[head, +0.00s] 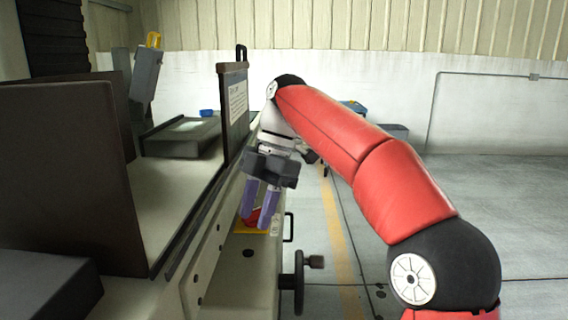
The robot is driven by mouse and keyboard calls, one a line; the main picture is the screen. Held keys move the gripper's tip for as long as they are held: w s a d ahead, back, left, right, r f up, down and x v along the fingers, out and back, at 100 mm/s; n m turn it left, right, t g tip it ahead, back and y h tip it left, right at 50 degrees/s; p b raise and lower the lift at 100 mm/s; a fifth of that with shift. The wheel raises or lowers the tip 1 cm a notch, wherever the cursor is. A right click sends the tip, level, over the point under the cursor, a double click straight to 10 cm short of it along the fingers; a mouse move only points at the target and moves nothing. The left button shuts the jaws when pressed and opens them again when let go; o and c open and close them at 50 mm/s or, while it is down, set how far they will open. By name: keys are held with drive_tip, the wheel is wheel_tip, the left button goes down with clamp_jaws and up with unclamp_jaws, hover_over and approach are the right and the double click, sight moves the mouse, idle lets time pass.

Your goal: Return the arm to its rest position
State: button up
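My arm (370,170) reaches in from the right in red and black segments and bends down at its far end. My gripper (256,219) hangs beside the machine's front, its two purple fingers pointing down. The fingers stand apart with a gap between them, and I see nothing held in it. A red part (253,216) on a yellow base (244,229) shows behind and between the fingertips, partly hidden by them. I cannot tell how far the fingertips are from it.
The machine (175,235) fills the left, with a dark panel (65,175) and an upright labelled plate (235,110) close to my arm. A handwheel (299,281) sticks out below my gripper. Open floor (490,205) with a yellow line (335,235) lies to the right.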

drive_tip(key=s+d+f+m+t+h, duration=0.1)
drive_tip(key=s+d+f+m+t, duration=0.3)
drive_tip(key=s+d+f+m, duration=0.4)
drive_tip(key=s+d+f+m+t+h, duration=0.2)
drive_tip(key=s+d+f+m, duration=0.6)
drive_tip(key=m, duration=1)
drive_tip(key=s+d+t, duration=0.2)
drive_tip(key=s+d, duration=0.1)
drive_tip(key=d, duration=0.1)
drive_tip(key=shift+s+f+t, duration=0.25)
drive_tip(key=shift+f+t, duration=0.05)
drive_tip(key=shift+f, duration=0.05)
